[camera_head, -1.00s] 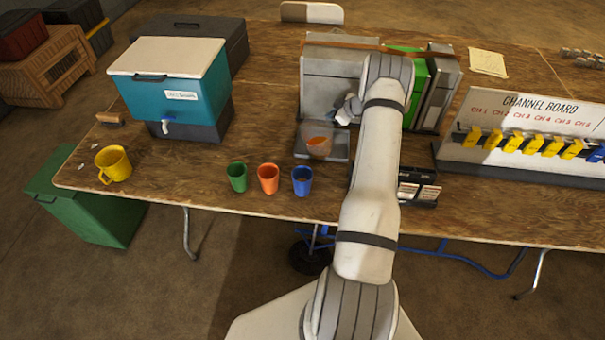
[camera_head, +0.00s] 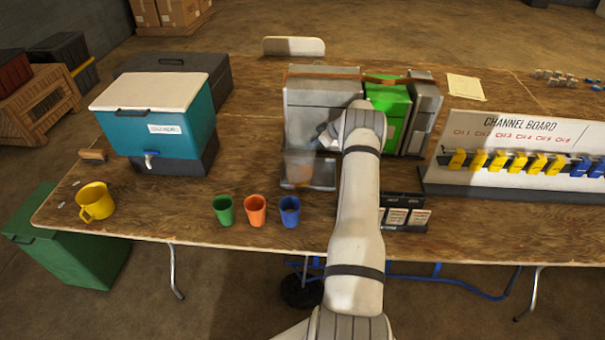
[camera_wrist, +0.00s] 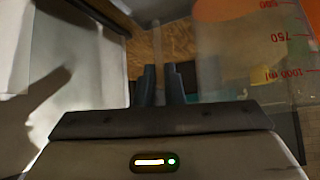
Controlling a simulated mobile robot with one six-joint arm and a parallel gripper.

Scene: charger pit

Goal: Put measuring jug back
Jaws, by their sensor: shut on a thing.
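The measuring jug (camera_head: 299,164) is clear and see-through, and stands out faintly in front of the grey machine (camera_head: 312,112), over its low tray (camera_head: 322,177). In the wrist view the jug (camera_wrist: 250,45) fills the upper right, with red marks reading 750 and 1000 ml. My gripper (camera_head: 328,138) is at the jug's upper right side, partly hidden by my wrist. In the wrist view the dark fingers of my gripper (camera_wrist: 160,85) are close together beside the jug, shut on it. Whether the jug touches the tray I cannot tell.
Green (camera_head: 223,210), orange (camera_head: 255,211) and blue (camera_head: 289,211) cups stand near the table's front edge. A yellow mug (camera_head: 95,201) and a teal cooler (camera_head: 160,115) are at left. Green and grey binders (camera_head: 390,105) and the channel board (camera_head: 520,150) are at right.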

